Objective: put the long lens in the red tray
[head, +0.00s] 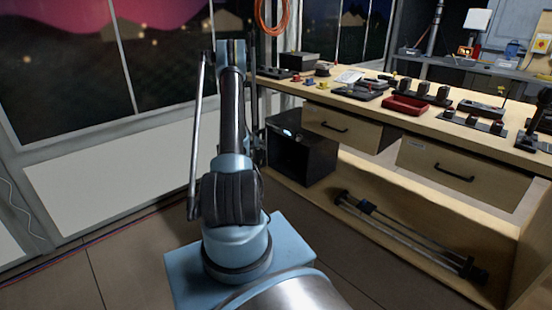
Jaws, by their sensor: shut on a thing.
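The red tray (405,106) lies on the light wooden bench top, right of the middle of the head view. Its inside is seen at a low angle, and no lens can be made out in it. Several small dark upright items (423,88) stand in a row just behind the tray; they are too small to tell whether one is the long lens. My arm stands upright left of the bench, apart from the tray. I cannot make out my gripper or anything held in it.
The wooden bench (500,150) has drawers and a lower shelf bearing a black box (300,150) and a long dark rail (410,235). Small gear crowds the bench top around the tray. A black device (540,120) stands at the right edge. The floor left of the bench is clear.

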